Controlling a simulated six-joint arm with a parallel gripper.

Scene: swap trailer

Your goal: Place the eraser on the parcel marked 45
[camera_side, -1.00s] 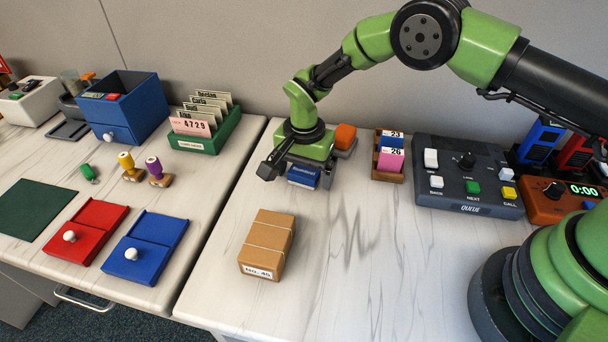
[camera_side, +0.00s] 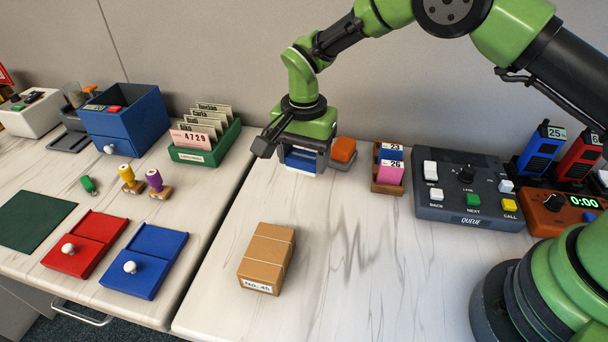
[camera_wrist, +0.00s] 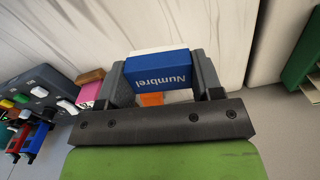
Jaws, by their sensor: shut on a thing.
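The eraser is a blue-sleeved block with a white end, lettered "Numbrel" in the wrist view (camera_wrist: 160,78). In the side view the eraser (camera_side: 302,160) shows below my gripper (camera_side: 297,155), which is shut on it. In the wrist view the two fingers of my gripper (camera_wrist: 163,80) press on either end of the eraser. The parcel marked "No. 45" (camera_side: 268,252) is a brown box with light bands, lying on the front part of the right table. My gripper is behind the parcel, apart from it.
An orange block on a grey base (camera_side: 343,152) stands right beside my gripper. Further right are a card holder (camera_side: 388,178) and the queue console (camera_side: 465,195). A green file tray (camera_side: 205,148) stands to the left. The table around the parcel is clear.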

